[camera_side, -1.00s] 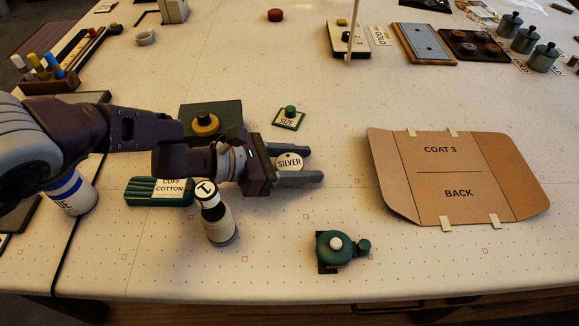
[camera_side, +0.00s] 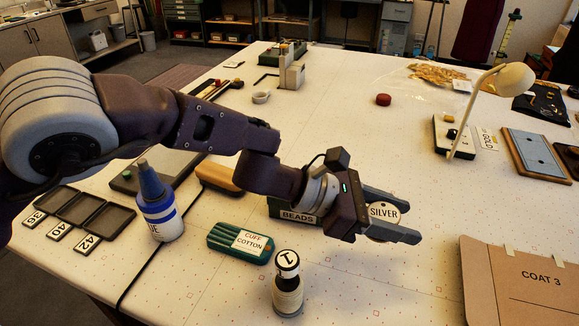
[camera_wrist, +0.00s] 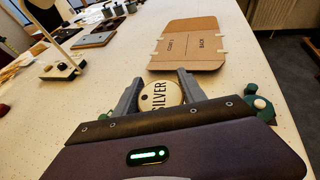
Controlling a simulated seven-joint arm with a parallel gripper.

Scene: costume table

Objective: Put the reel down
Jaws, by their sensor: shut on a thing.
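The reel (camera_side: 383,212) is a round cream disc marked SILVER, seen between the fingers of my gripper (camera_side: 403,220) in the side view. It also shows in the wrist view (camera_wrist: 160,95), face toward the camera, with a grey finger on each side. My gripper (camera_wrist: 157,80) is shut on it. The fingers point right in the side view, over the pale dotted table (camera_side: 345,280). The reel's lower part is partly hidden by the near finger in the side view. I cannot tell how far it is above the table.
A green BEADS box (camera_side: 298,216) is partly behind my gripper. The COAT 3 cardboard (camera_side: 525,285) lies right. A green object (camera_wrist: 258,100) is right of my gripper.

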